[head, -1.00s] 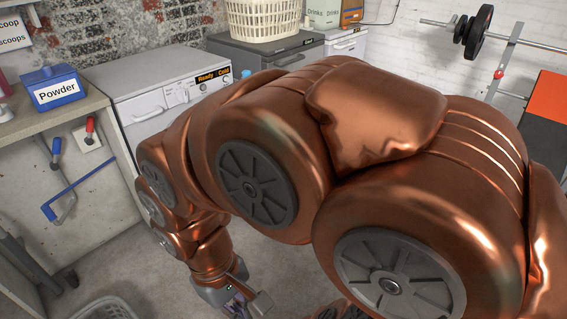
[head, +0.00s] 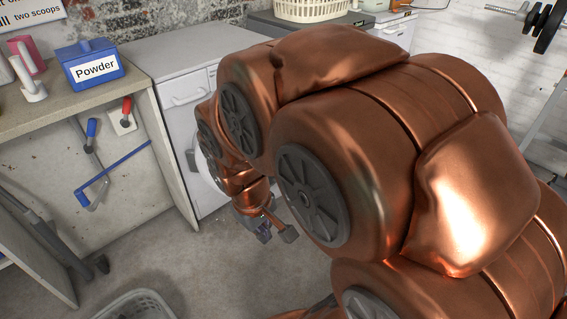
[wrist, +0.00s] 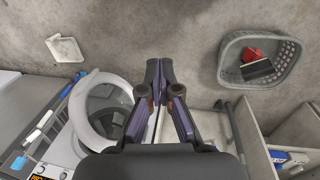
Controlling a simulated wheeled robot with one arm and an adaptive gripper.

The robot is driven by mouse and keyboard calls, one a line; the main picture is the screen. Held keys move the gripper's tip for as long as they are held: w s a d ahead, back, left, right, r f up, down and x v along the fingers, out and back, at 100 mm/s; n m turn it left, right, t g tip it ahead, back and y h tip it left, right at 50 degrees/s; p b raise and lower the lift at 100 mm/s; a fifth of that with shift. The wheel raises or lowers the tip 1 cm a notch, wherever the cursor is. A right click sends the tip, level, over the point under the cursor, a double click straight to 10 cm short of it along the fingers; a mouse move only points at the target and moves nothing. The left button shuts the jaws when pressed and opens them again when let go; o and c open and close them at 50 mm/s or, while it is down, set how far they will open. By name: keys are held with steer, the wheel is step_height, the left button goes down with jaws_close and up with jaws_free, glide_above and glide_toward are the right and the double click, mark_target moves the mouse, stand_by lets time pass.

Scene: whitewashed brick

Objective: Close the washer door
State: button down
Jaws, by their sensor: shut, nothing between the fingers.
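The white washer (head: 176,72) stands against the brick wall, right of the counter. My arm hides much of its front in the head view. In the wrist view the washer door (wrist: 78,112) is a round white ring with a dark glassy middle, at the left. It appears to stand open, though its exact angle is hard to tell. My gripper (head: 264,230) is low in front of the washer, above the floor. In the wrist view my gripper (wrist: 158,68) has its fingers together and empty, right of the door ring and visibly apart from it in the picture.
A grey laundry basket (head: 118,306) stands on the floor; in the wrist view it holds a red and a dark item. The counter (head: 30,120) with the blue Powder box (head: 92,65) is left of the washer. A pale flat item (wrist: 65,48) lies on the floor.

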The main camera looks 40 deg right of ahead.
steer(key=w+d+f+n+t+h+b, duration=0.2)
steer(key=w+d+f+t+b, duration=0.15)
steer(key=w+d, duration=0.4)
steer(key=w+d+f+n+t+h+b, duration=0.1)
steer(key=w+d+f+n+t+b, duration=0.25)
steer(key=d, duration=0.75)
steer(key=w+d+f+n+t+h+b, duration=0.1)
steer(key=w+d+f+n+h+b, duration=0.2)
steer(key=w+d, duration=0.6)
steer(key=s+d+f+n+t+y+b, duration=0.2)
steer(key=d+f+n+t+y+b, duration=0.3)
steer(key=f+n+t+b, duration=0.45)
steer(key=w+d+f+m+b, duration=0.1)
steer(key=w+d+b, duration=0.3)
steer(key=w, duration=0.8)
steer(key=shift+w+d+f+m, duration=0.35)
steer(key=shift+d+f+m, duration=0.05)
steer(key=shift+f, duration=0.2)
steer(key=shift+w+d, duration=0.1)
